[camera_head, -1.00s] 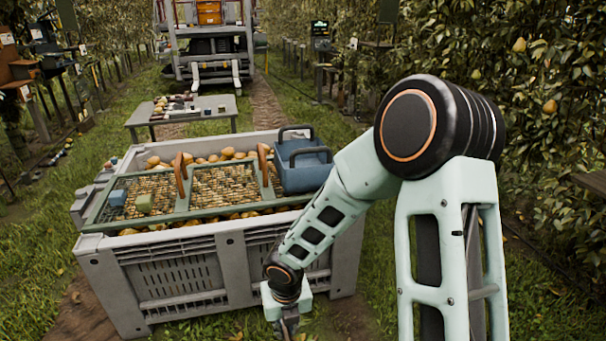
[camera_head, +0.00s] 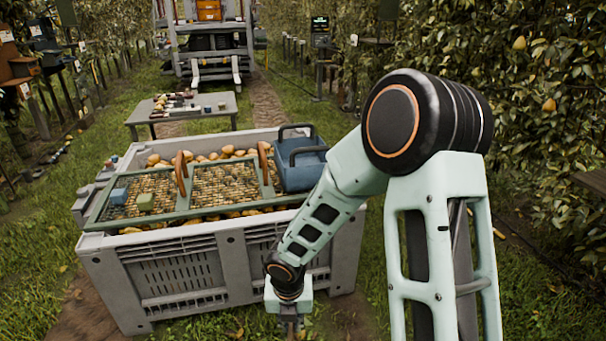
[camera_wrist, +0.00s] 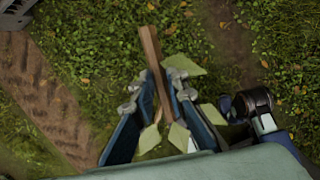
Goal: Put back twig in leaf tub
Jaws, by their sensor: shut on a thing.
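My gripper (camera_wrist: 156,98) is shut on a brown twig with pale green leaves. The twig (camera_wrist: 150,48) sticks out past the fingertips in the wrist view, over grass. In the head view my gripper (camera_head: 291,324) hangs low in front of the large crate, near the bottom edge, and the twig cannot be made out there. A blue-grey tub (camera_head: 306,176) with dark handles sits on the right end of the crate, above and beyond my gripper. Its inside is mostly hidden, and I cannot read any label on it.
A low table (camera_head: 220,117) and a vehicle stand behind. Foliage lines the right. Grass around my gripper looks open.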

